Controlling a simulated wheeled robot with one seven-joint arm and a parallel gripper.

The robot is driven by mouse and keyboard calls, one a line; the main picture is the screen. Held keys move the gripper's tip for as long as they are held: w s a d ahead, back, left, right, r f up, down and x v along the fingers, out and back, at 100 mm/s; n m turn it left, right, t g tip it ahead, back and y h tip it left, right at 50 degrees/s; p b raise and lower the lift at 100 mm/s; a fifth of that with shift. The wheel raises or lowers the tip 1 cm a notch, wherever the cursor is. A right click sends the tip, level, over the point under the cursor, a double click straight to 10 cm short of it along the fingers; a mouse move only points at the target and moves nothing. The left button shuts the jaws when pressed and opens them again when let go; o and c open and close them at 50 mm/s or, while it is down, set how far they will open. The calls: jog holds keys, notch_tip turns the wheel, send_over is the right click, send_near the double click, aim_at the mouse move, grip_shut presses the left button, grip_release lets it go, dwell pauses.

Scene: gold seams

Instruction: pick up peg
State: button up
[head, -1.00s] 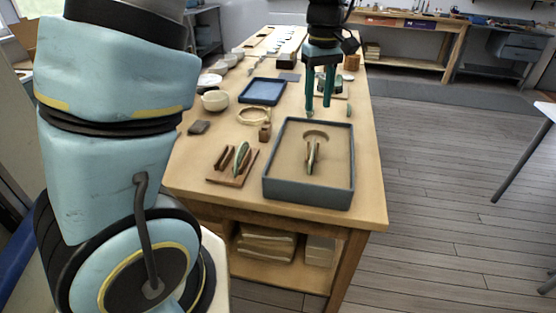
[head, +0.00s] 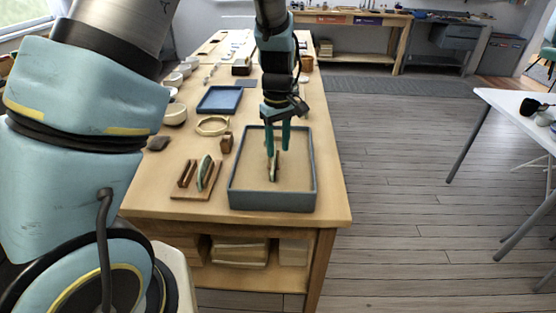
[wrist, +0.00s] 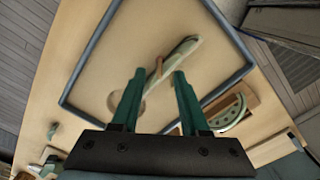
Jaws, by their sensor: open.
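The peg (wrist: 158,67) is a small brown stick inside the grey-blue tray (head: 314,180). In the wrist view it stands out beside a long pale green-and-white shard (wrist: 183,50), close to it or touching; I cannot tell which. My gripper (head: 277,151) is over the tray with its two teal fingers pointing down. In the wrist view my gripper (wrist: 159,73) is open, with the peg showing in the gap between the fingertips, and nothing is held. In the head view the fingers partly hide the peg and shard.
A wooden stand with a green shard (head: 205,172) sits left of the tray. A small brown block (head: 227,143), a pale ring (head: 212,125) and a blue tray (head: 220,98) are farther back. The tray's raised walls surround the peg. The table's right edge is close to the tray.

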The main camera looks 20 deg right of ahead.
jog(key=shift+f, duration=0.15)
grip_shut()
dwell(1.4)
